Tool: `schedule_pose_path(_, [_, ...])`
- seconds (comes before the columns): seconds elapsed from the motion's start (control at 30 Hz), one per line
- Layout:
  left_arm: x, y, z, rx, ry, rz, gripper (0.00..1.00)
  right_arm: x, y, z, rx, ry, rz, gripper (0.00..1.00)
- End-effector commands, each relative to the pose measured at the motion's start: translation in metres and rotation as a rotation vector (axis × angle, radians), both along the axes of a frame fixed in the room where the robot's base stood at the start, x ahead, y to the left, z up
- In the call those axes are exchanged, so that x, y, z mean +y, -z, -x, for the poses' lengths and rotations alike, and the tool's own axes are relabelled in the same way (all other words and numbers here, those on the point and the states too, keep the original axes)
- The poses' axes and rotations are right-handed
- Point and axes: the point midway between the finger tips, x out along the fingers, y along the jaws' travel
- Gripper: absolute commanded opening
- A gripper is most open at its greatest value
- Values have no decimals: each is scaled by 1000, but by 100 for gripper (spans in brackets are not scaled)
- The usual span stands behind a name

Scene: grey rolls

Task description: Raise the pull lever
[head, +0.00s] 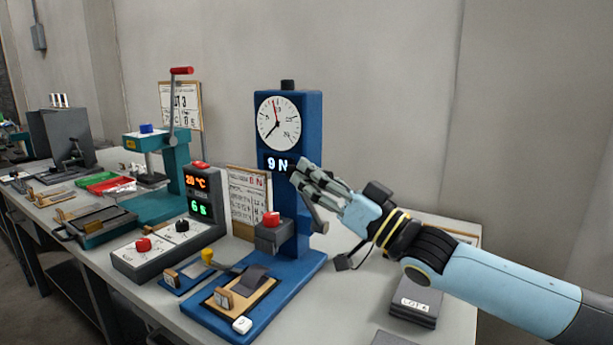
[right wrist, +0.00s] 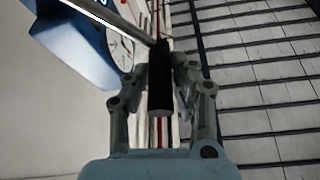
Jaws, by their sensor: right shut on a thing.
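A blue test stand (head: 291,215) with a round white dial (head: 280,121) and a display reading "9 N" stands on the bench. My right gripper (head: 303,177) is at the right side of its column, just below the display. In the right wrist view, the gripper (right wrist: 160,72) is shut around the black grip (right wrist: 160,88) of the pull lever. A bright metal rod (right wrist: 112,20) runs from the upper left toward this grip. In the head view my fingers hide the grip. The left gripper does not show.
A grey control box (head: 170,248) and a board with a notice (head: 248,198) stand left of the stand. A green press (head: 176,170) with a red-handled lever is further left. Dark stacked plates (head: 415,303) lie below my right arm. A wall closes the back.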

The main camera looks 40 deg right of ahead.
Motion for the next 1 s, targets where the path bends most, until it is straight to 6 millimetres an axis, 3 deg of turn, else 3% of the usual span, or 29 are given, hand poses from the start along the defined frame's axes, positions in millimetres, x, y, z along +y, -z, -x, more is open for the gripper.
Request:
schedule_pose_path(0.03, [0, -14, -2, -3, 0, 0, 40, -7, -12, -3, 15, 2, -35, 0])
schedule_pose_path(0.1, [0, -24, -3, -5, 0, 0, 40, -17, -19, -7, 39, 1, -93, 0])
schedule_pose_path(0.4, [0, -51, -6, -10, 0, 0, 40, -66, -37, -27, 146, 1, -355, 0])
schedule_pose_path(0.7, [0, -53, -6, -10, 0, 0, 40, -109, -39, -45, 237, 0, -575, 0])
schedule_pose_path(1.0, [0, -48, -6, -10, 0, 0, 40, -135, -35, -56, 293, 0, -707, 0])
